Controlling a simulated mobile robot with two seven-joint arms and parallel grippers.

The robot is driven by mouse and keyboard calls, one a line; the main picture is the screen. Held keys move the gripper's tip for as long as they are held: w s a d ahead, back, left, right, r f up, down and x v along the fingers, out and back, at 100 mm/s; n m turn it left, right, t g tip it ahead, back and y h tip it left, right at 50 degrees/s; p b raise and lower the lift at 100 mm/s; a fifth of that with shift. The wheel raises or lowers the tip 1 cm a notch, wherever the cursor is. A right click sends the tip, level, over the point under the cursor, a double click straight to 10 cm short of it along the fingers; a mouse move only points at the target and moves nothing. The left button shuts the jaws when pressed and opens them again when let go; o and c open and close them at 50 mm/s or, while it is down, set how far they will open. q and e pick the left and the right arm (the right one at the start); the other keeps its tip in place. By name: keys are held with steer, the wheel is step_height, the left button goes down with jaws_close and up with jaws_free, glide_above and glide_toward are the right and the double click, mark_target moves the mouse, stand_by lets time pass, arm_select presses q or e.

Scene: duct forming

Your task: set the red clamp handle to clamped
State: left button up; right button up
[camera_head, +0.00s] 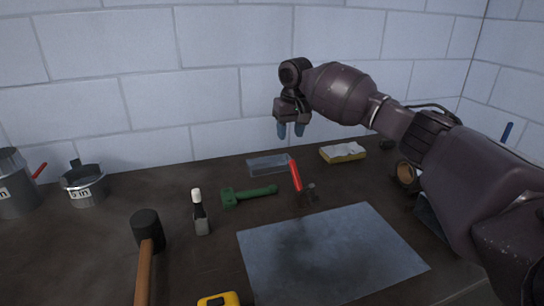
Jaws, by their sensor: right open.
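The red clamp handle (295,176) stands nearly upright, leaning slightly left, on a small dark clamp base (309,195) at the back edge of the grey metal sheet (330,255). My right gripper (290,130) hangs above and behind the handle, fingers pointing down. Its two bluish fingertips are apart with nothing between them, and it does not touch the handle. My left gripper is out of view.
A green tool (248,195) and a clear tray (268,166) lie left of the clamp. A yellow sponge-like block (343,152) lies behind right. A bottle (200,214), a mallet (147,235), metal cans (84,187) and a yellow item (218,299) stand left and front.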

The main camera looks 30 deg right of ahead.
mark_target(294, 165)
steer(key=shift+s+a+g, duration=0.15)
steer(key=shift+s+g, duration=0.25)
steer(key=shift+s, duration=0.1)
steer(key=shift+s+f+m, duration=0.15)
steer(key=shift+s+m, duration=0.25)
steer(key=shift+s, duration=0.7)
steer(key=f, duration=0.2)
steer(key=f+b, duration=0.1)
steer(key=f, duration=0.5)
steer(key=shift+w+f+b, duration=0.15)
steer(key=shift+w+b, duration=0.1)
steer(key=shift+b, duration=0.1)
steer(key=shift+f, duration=0.8)
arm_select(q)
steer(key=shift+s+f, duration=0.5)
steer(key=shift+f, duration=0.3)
arm_select(e)
steer(key=shift+c, duration=0.3)
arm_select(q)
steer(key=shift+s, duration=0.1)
arm_select(e)
jaws_close()
